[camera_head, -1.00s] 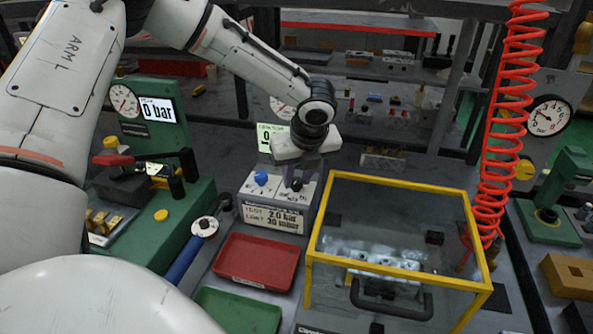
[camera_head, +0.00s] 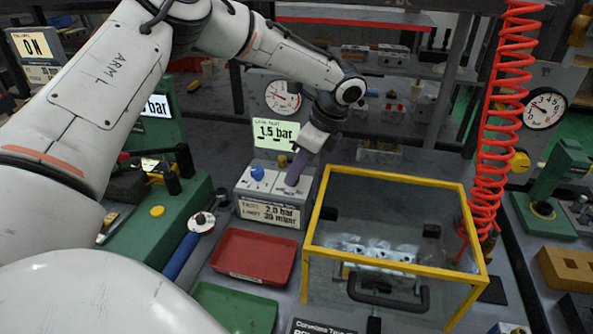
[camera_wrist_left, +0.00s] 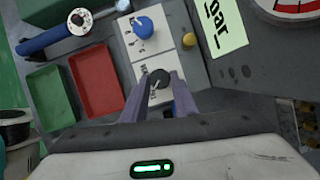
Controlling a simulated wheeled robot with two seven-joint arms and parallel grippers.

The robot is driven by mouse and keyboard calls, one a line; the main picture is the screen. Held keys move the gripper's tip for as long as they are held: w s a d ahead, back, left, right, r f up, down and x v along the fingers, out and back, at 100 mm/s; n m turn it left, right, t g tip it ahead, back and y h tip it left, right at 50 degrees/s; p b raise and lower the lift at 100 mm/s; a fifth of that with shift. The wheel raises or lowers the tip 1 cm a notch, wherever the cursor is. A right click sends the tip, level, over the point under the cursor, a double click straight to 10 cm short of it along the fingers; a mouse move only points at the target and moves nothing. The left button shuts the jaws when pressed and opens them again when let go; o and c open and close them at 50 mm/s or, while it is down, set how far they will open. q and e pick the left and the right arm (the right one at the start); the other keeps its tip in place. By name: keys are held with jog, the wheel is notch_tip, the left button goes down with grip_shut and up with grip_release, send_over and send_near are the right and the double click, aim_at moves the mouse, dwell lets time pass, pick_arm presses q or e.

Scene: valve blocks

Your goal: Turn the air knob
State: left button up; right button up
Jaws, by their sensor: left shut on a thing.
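The grey control box (camera_head: 270,200) stands at the middle of the bench. On its sloped white top are a blue knob (camera_head: 257,173) and a black knob, which shows in the left wrist view (camera_wrist_left: 159,77). I cannot read which label says air. My left gripper (camera_head: 293,182) comes down on the right half of this top. In the left wrist view its two purple-grey fingers (camera_wrist_left: 157,80) are shut on the black knob, one on each side. The fingers mostly hide that knob in the head view. My right gripper is not in view.
A display (camera_head: 276,134) behind the box reads 1.5 bar. A yellow-framed clear guard (camera_head: 388,178) stands close to the right, over a metal valve block (camera_head: 380,253). Red (camera_head: 254,257) and green (camera_head: 235,306) trays lie in front. A red coiled hose (camera_head: 490,150) hangs at right.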

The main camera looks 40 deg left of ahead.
pick_arm(q)
jog(key=shift+n, duration=0.4)
jog(key=o, duration=1.1)
jog(key=shift+c, duration=0.2)
jog(key=v, duration=1)
jog(key=shift+w+r+b, duration=0.15)
jog(key=shift+w+b, duration=0.05)
jog(key=shift+b, duration=0.2)
